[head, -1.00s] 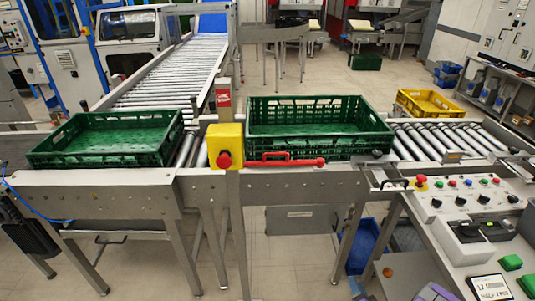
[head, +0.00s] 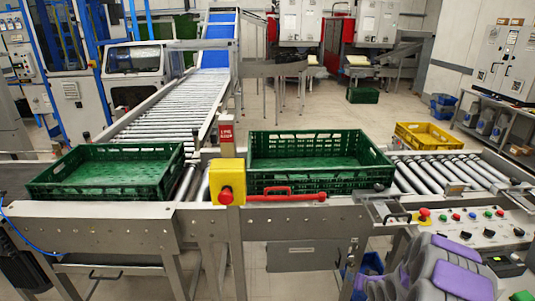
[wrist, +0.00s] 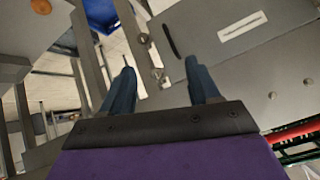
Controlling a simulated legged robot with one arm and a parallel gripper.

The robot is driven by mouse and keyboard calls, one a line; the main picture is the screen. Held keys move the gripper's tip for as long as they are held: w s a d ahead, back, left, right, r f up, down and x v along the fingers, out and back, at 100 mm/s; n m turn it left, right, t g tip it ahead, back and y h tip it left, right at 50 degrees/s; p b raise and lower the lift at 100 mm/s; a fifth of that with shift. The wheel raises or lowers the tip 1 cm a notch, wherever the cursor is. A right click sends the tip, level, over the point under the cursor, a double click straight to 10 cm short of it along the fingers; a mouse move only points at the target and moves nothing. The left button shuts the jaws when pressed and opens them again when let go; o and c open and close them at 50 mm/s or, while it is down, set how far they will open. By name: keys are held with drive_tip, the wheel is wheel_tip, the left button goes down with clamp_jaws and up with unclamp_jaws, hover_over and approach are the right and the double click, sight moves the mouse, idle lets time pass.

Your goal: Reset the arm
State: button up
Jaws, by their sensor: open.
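My gripper (wrist: 160,72) shows in the wrist view with its two dark blue fingers spread apart and nothing between them. It is close to grey metal frame parts, and I cannot tell whether it touches them. My grey and purple arm (head: 440,272) is at the lower right of the head view, in front of the control panel. The gripper's fingers cannot be made out in the head view.
Two green crates, left (head: 105,188) and middle (head: 320,183), sit on the conveyor, with a yellow crate (head: 423,147) behind right. A yellow box with a red button (head: 226,181), a red handle (head: 290,196) and a control panel (head: 470,222) line the front.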

drive_tip(key=s+a+r+n+g+h, duration=0.1)
drive_tip(key=s+a+r+g, duration=0.25)
drive_tip(key=s+r, duration=0.45)
drive_tip(key=s+a+r+n+g+h, duration=0.1)
drive_tip(key=s+a+r+g, duration=0.1)
drive_tip(key=s+a+r, duration=0.6)
drive_tip(key=s+a+r+g, duration=0.1)
drive_tip(key=s+r, duration=0.3)
drive_tip(key=s, duration=0.5)
drive_tip(key=s+a+r+n+g+y, duration=0.1)
drive_tip(key=s+a+r, duration=0.3)
drive_tip(key=s, duration=0.6)
drive_tip(key=s+a+r+g, duration=0.2)
drive_tip(key=s+r+g, duration=0.1)
drive_tip(key=s, duration=0.6)
drive_tip(key=shift+s+a+r+n+y, duration=0.3)
drive_tip(key=shift+s+r, duration=0.1)
drive_tip(key=shift+r, duration=0.5)
